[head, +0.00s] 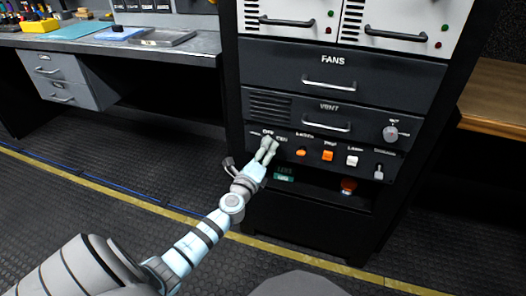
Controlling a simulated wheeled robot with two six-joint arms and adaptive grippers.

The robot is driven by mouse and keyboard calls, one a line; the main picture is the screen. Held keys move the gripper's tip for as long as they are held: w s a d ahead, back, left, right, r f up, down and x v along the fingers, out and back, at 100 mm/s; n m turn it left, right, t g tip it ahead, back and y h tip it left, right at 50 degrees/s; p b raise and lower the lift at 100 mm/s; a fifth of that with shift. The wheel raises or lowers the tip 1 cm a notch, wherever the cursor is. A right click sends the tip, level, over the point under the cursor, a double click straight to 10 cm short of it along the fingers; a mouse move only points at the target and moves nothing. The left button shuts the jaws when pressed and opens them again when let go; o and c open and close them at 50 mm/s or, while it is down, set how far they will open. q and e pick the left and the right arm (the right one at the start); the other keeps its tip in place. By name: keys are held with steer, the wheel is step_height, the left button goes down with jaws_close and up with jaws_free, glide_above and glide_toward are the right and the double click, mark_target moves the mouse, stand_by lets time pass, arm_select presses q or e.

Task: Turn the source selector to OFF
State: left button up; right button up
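The source selector is on the lower control panel (312,166) of the dark rack, where labels reading OFF and what looks like GEN show. The selector's knob is hidden behind my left gripper (268,146), so its pointer direction cannot be seen. My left gripper reaches up from the lower left, with its fingertips at the panel just below the OFF label. The two fingers are close together. I cannot tell whether they touch or hold the knob. My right gripper is out of view.
Right of my gripper are an orange button (301,153), an orange switch (327,155), a white switch (352,160) and a toggle (378,172). A round knob (390,132) sits higher on the VENT panel. A workbench (180,48) stands at left; floor before the rack is clear.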

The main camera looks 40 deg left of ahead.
arm_select(q)
steer(key=v, duration=1.2)
